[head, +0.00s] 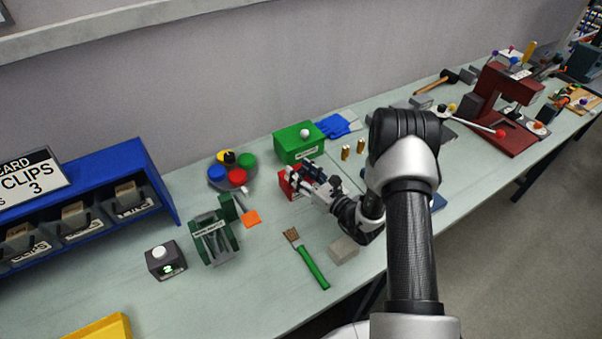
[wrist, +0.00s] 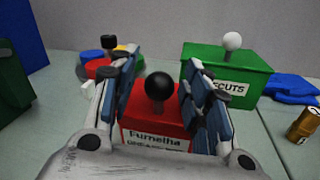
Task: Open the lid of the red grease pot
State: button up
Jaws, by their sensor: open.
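The red grease pot (wrist: 150,132) is a red box with a white label on its front and a round black knob (wrist: 160,86) on its lid. The lid looks closed. In the head view the red pot (head: 286,181) is mostly hidden behind my gripper (head: 309,177). In the wrist view my gripper (wrist: 161,103) is open, with one finger on each side of the knob. The knob appears between the fingers with a gap on both sides, and nothing is held. I cannot tell how far the fingertips reach past it.
A green box (head: 299,145) with a white knob stands just behind the pot. A round tray of coloured caps (head: 232,170) is behind left. A green-handled brush (head: 310,265) and grey block (head: 343,250) lie in front.

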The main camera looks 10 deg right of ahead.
jog(key=shift+c, duration=0.4)
grip_shut()
dwell(0.4)
